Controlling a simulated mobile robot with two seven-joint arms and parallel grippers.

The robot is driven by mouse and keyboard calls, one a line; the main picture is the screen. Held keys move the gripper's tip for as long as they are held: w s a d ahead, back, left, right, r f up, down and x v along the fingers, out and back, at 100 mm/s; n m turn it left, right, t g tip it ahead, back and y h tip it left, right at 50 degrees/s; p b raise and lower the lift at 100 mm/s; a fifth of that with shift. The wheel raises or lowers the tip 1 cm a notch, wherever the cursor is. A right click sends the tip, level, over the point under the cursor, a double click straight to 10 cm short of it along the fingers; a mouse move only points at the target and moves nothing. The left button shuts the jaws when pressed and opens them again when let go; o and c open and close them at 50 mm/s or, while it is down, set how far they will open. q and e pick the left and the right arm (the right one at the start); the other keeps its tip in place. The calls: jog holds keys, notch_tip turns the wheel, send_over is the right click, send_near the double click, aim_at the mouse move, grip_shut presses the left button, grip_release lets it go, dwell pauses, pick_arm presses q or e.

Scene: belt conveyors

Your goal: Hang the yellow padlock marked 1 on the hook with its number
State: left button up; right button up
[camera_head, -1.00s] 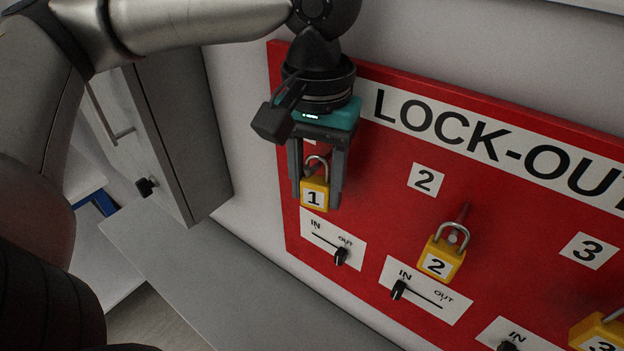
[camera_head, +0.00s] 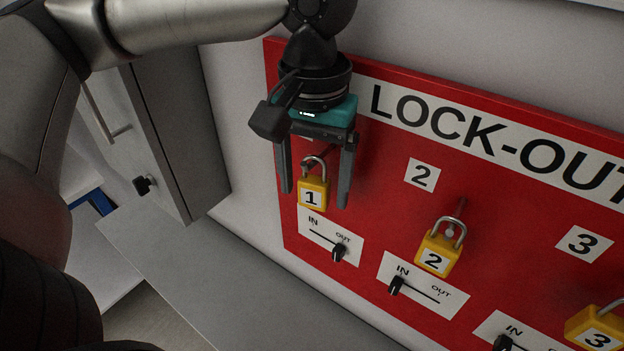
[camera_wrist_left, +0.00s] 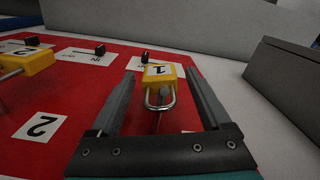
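The yellow padlock marked 1 (camera_head: 313,193) hangs by its shackle on a hook at the left of the red lock-out board (camera_head: 388,160). It also shows in the left wrist view (camera_wrist_left: 160,76), with the hook pin passing through the shackle. My left gripper (camera_head: 314,198) is open around the padlock, one finger on each side, with a gap to the body on both sides. The number label above this hook is hidden behind the gripper. My right gripper is not in view.
Padlock 2 (camera_head: 438,252) hangs on its hook under label 2 (camera_head: 422,174). Padlock 3 (camera_head: 596,328) is at the right edge, below label 3 (camera_head: 584,243). IN/OUT sliders sit below the padlocks. A grey cabinet (camera_head: 180,130) stands left of the board, above a grey ledge (camera_head: 220,275).

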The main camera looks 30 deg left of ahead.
pick_arm(q)
jog(key=shift+w, duration=0.1)
notch_tip(320, 180, up, 14)
jog(key=shift+f, duration=0.15)
jog(key=shift+r, duration=0.75)
jog(key=shift+s, duration=0.2)
